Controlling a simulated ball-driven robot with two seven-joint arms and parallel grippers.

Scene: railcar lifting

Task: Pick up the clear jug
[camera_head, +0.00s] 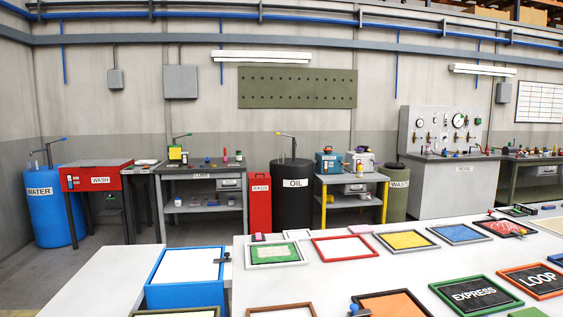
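I cannot make out a clear jug anywhere in the head view. If it is among the small items on the far benches, it is too small to tell. Neither of my grippers shows in this view.
A white table (258,296) holds several coloured frames, including a green one (275,253) and an orange one (393,305). A blue bin (185,294) stands at its left. Along the wall are a blue water barrel (54,212), a black oil drum (295,205) and a grey bench (202,183).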

